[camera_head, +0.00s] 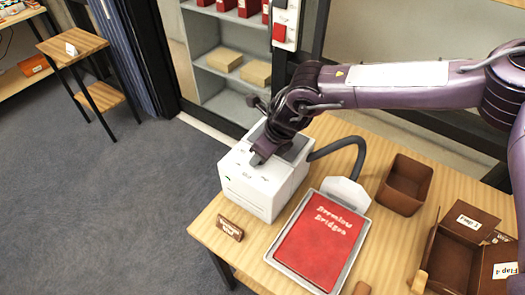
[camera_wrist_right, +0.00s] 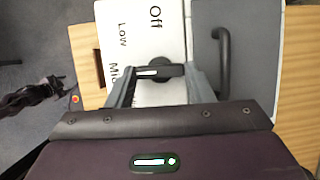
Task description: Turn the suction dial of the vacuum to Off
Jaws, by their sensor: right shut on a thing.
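The white boxy vacuum (camera_head: 250,193) stands on the wooden table, with a grey hose at its right. Its black suction dial (camera_wrist_right: 160,69) shows in the right wrist view, with a white mark on its bar. The mark points left, toward a partly hidden label beginning "Mi". The labels "Low" (camera_wrist_right: 122,35) and "Off" (camera_wrist_right: 155,16) lie further round, toward the top. My right gripper (camera_head: 259,160) reaches down onto the vacuum's top and is shut on the dial's bar, one finger at each end. In the head view it hides the dial. My left gripper is not clearly seen.
A grey tray with a red book (camera_head: 316,242) lies right of the vacuum. A wooden nameplate (camera_head: 230,228) stands in front. A brown open box (camera_head: 405,184) and a flapped box (camera_head: 455,260) are further right. Shelves (camera_head: 222,82) stand behind. A dark jointed part (camera_wrist_right: 35,95) shows left in the wrist view.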

